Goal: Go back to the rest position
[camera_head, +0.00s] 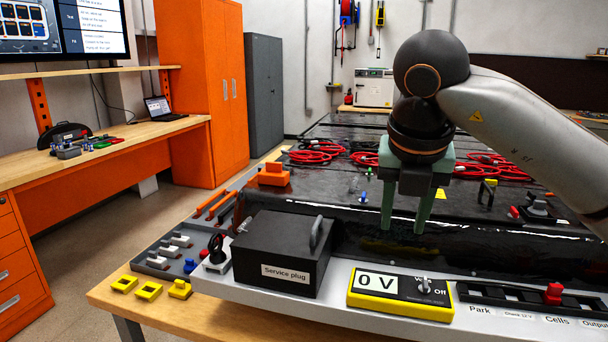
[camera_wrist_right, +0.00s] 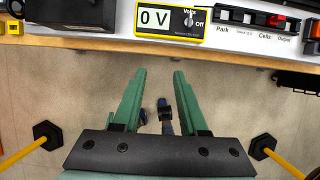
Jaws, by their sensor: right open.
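My right gripper (camera_head: 405,226) hangs with its two green fingers pointing down and spread apart, nothing between them. In the head view it appears above and behind the voltage meter, in front of the dark battery pack (camera_head: 345,190). The fingers touch nothing that I can see. My left gripper is in neither view.
A black "Service plug" box (camera_head: 281,256) stands on the front ledge, left of the yellow meter (camera_head: 401,292) reading 0 V. A black switch strip (camera_head: 530,299) lies to the right. Red cables (camera_head: 313,153) lie on the pack. Yellow poles (camera_wrist_right: 22,152) stand on the floor.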

